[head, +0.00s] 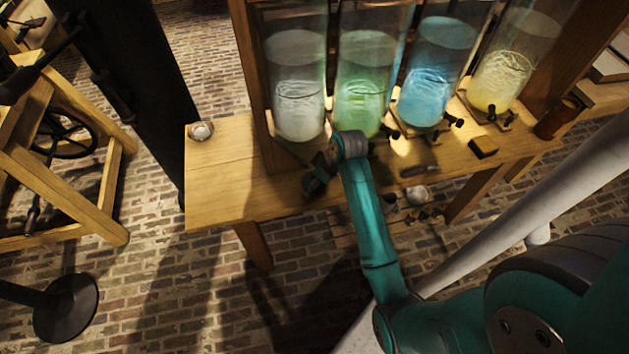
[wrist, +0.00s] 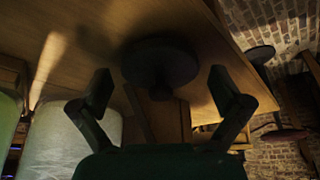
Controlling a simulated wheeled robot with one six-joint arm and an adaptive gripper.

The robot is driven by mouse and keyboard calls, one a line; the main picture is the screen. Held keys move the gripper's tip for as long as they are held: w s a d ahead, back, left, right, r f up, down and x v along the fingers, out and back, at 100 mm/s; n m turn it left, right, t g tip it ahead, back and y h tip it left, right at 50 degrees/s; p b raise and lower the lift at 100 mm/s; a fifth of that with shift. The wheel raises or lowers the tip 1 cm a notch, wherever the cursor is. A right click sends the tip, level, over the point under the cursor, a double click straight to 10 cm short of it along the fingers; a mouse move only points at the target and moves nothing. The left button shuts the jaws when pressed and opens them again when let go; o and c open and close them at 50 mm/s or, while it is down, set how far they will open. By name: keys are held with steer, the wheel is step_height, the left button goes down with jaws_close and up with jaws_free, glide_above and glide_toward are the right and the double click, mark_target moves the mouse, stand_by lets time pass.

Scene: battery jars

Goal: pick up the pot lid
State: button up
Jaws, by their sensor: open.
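A dark round thing with a knob, which looks like the pot lid (wrist: 160,62), is in the middle of the wrist view against the wooden table (head: 225,185). My gripper (wrist: 161,88) is open, with one finger on each side of the lid's knob and a gap on both sides. Nothing is held. In the head view my gripper (head: 318,176) is over the table, in front of the glass jars. There I cannot make out the lid apart from the dark gripper.
Glass jars with clear (head: 298,105), green (head: 360,100), blue (head: 425,95) and yellow (head: 500,80) liquid stand behind my gripper. A small white round thing (head: 201,131) is at the table's left end. A dark block (head: 483,147) and a brown cup (head: 556,118) stand right.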

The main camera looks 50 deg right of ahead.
steer(key=c, duration=1.1)
steer(key=shift+r, duration=0.15)
